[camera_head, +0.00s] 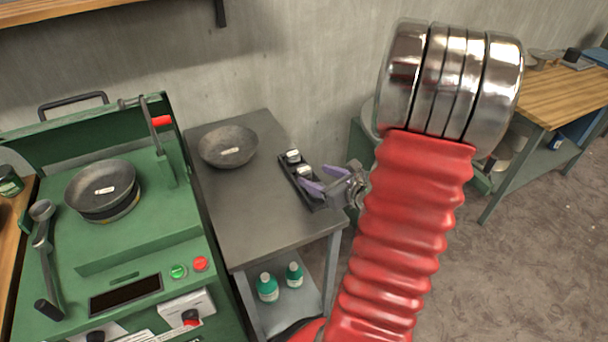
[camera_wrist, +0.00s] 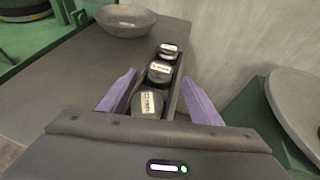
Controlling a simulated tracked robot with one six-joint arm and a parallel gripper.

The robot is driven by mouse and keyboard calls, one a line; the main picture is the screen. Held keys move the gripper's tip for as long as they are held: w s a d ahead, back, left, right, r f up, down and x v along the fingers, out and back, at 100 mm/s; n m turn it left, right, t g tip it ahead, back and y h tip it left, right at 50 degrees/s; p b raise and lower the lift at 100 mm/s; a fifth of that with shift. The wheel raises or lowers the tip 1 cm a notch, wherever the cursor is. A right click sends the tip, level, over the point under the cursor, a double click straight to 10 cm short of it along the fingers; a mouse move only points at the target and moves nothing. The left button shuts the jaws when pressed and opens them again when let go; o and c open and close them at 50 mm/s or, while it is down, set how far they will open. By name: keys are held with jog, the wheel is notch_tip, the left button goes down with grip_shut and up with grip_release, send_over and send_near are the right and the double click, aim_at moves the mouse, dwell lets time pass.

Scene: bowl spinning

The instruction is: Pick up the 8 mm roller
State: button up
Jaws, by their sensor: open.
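A narrow dark rack (camera_head: 311,196) stands on the grey side table. In the wrist view it holds three dark rollers with white labels in a row: a near larger one (camera_wrist: 147,105), a middle one (camera_wrist: 160,72) and a far smaller one (camera_wrist: 168,50). The labels are too small to read, so I cannot tell which is the 8 mm roller. My gripper (camera_head: 322,180) is open, its purple fingers at the rack. In the wrist view the fingers (camera_wrist: 159,80) lie on either side of the row, apart from the rollers. In the head view the fingers partly hide the rack.
A grey bowl (camera_head: 228,147) sits on the side table (camera_head: 245,205), left of the rack. A green spinning machine (camera_head: 130,240) with another bowl (camera_head: 101,187) stands at left. Teal bottles (camera_head: 267,288) are on the shelf below. My red arm covers the view right of the rack.

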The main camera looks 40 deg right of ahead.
aim_at(308, 173)
jog(key=shift+x, duration=2.6)
jog(key=shift+s, duration=0.1)
jog(key=shift+c, duration=0.3)
grip_shut()
